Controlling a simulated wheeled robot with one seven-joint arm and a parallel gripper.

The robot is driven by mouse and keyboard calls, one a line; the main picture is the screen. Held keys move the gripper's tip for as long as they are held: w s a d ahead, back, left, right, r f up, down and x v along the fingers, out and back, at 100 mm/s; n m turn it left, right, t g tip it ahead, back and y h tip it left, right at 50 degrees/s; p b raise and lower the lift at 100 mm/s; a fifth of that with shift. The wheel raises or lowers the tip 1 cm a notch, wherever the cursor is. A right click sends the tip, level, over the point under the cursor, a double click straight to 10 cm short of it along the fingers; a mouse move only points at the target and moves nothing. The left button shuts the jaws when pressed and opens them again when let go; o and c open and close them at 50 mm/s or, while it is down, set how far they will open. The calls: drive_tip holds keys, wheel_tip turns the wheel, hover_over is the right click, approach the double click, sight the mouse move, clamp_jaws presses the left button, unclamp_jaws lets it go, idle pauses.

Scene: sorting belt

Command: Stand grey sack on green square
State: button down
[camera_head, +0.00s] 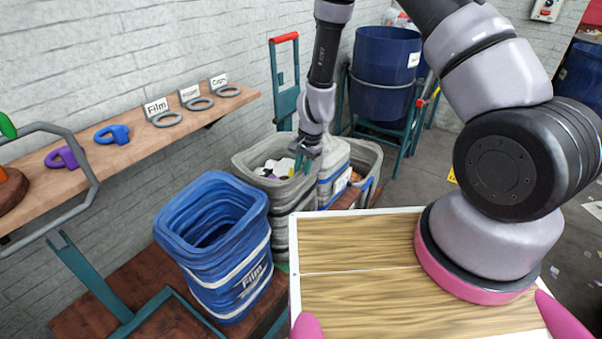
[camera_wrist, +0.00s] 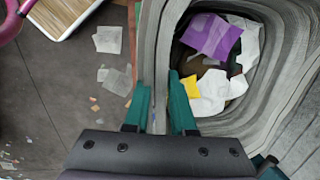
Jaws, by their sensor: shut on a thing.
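The grey sack (camera_head: 250,162) stands open-topped behind the blue sack, with white and dark scraps inside. In the wrist view the grey sack (camera_wrist: 290,75) holds purple, white and yellow scraps. My gripper (camera_head: 303,168) points down at the sack's right rim. In the wrist view my gripper (camera_wrist: 161,105) has its teal fingers on either side of the sack wall, shut on it. A small green patch (camera_head: 283,267) shows low between the blue sack and my wooden-topped deck. Most of it is hidden, and I cannot tell whether the grey sack touches it.
The blue Film sack (camera_head: 228,255) stands close in front. A white-and-blue sack (camera_head: 334,170) and another grey sack (camera_head: 367,160) stand to the right. A shelf (camera_head: 130,140) with rings and tags runs along the wall. A blue barrel (camera_head: 385,75) on a cart stands behind. Paper scraps litter the floor.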

drive_tip(key=c, duration=0.7)
unclamp_jaws()
drive_tip(key=shift+c, duration=0.2)
